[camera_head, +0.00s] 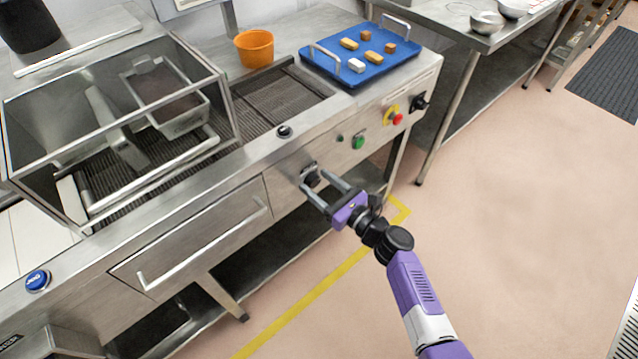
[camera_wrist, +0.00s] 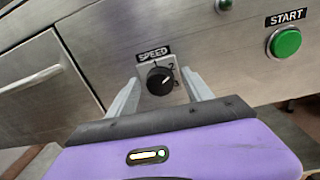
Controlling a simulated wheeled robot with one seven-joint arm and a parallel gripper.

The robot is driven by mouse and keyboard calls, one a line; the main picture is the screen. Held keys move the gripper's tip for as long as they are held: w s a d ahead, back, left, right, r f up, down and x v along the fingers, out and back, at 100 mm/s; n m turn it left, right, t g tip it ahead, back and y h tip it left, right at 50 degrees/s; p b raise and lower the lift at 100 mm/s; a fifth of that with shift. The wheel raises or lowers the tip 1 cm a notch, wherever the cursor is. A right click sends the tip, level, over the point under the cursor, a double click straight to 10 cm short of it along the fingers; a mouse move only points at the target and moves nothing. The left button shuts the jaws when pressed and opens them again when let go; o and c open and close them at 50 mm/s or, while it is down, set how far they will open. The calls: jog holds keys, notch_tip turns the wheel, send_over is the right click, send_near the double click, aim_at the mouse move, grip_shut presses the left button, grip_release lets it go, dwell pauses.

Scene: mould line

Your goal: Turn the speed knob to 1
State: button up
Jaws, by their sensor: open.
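The speed knob (camera_wrist: 160,80) is a round black dial under a "SPEED" label on the machine's steel front panel. Its white mark points to the upper right, near the "2"; a "3" shows partly at its lower right. In the head view the knob (camera_head: 311,178) is partly hidden by my gripper. My gripper (camera_head: 322,177) is open, with one finger on each side of the knob. It also shows in the wrist view (camera_wrist: 160,88), with the knob between the two fingers. I cannot tell whether either finger touches the knob.
A green START button (camera_wrist: 285,43) is right of the knob. A red stop button (camera_head: 397,119) and a black switch (camera_head: 420,102) sit farther right. A drawer with a bar handle (camera_head: 205,243) is to the left. A blue tray (camera_head: 345,76) and orange pot (camera_head: 255,48) stand above.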

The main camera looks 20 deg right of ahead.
grip_shut()
jog(key=shift+f+n, duration=0.1)
jog(key=shift+n, duration=0.2)
jog(key=shift+n+b, duration=0.6)
jog(key=shift+b, duration=0.15)
jog(key=n+b, duration=0.3)
jog(key=n, duration=0.1)
jog(key=shift+s+a+f, duration=0.1)
jog(key=shift+a, duration=0.05)
jog(key=n+b, duration=0.3)
jog(key=n, duration=0.2)
jog(key=shift+n+b, duration=0.35)
jog(key=shift+n, duration=0.05)
jog(key=shift+a, duration=0.1)
grip_release()
jog(key=shift+h, duration=0.4)
